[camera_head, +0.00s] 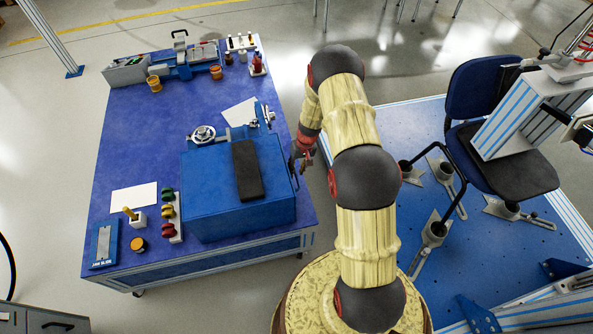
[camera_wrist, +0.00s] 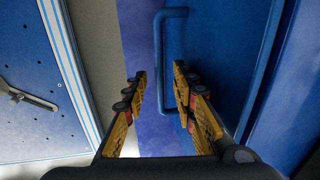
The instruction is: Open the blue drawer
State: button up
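The blue drawer box (camera_head: 215,205) stands on the right part of the blue workbench. Its right side faces my arm. In the wrist view the blue drawer front (camera_wrist: 220,55) fills the right part, with a blue bar handle (camera_wrist: 158,60) on it. My gripper (camera_head: 302,160) is at this side of the box, low beside the handle. In the wrist view my gripper (camera_wrist: 160,70) is open, and the bar shows between the two fingers. The right finger appears on the drawer side of the bar; contact cannot be told. The drawer looks shut.
A dark block (camera_head: 246,170) lies on the box. The workbench (camera_head: 125,150) also holds a vise (camera_head: 185,62), papers and small jars. To the right, a chair (camera_head: 500,150) stands on a blue test platform (camera_head: 390,235). A strip of floor separates bench and platform.

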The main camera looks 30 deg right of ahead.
grip_shut()
dwell(0.9)
